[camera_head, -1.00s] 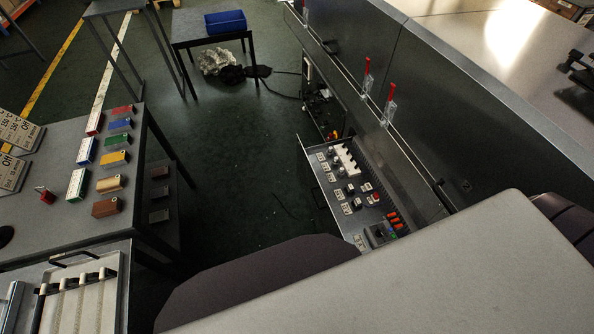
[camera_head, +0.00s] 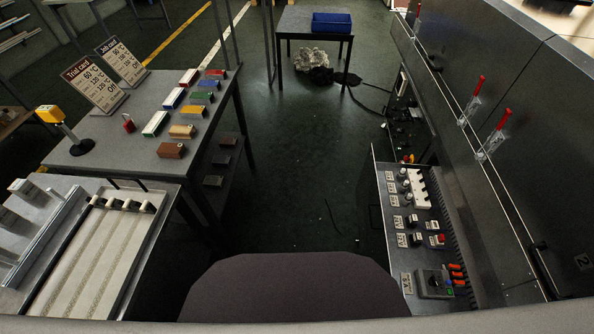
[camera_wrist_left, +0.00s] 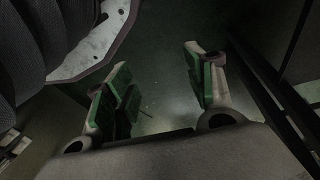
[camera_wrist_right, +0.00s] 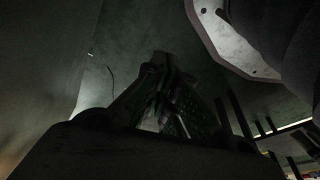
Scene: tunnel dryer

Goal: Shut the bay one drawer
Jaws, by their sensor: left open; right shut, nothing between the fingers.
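A pulled-out tray of switches (camera_head: 408,268) juts from the grey machine at the right in the head view; it looks like a drawer, but I read no bay number on it. It carries white blocks (camera_head: 418,188), round knobs, a red button and orange parts. Its thin front plate (camera_head: 379,200) faces left. My left gripper (camera_wrist_left: 158,85) is open and empty over dark floor in the left wrist view. My right gripper (camera_wrist_right: 160,65) is shut and empty in the right wrist view. Neither gripper shows in the head view, and neither wrist view shows the tray.
The grey machine (camera_head: 525,130) runs along the right with red-tipped levers (camera_head: 497,130). A table (camera_head: 120,148) with cards and coloured blocks stands left; a tray rack (camera_head: 98,255) is nearer. A small table with a blue bin (camera_head: 337,23) stands behind. The middle floor is clear.

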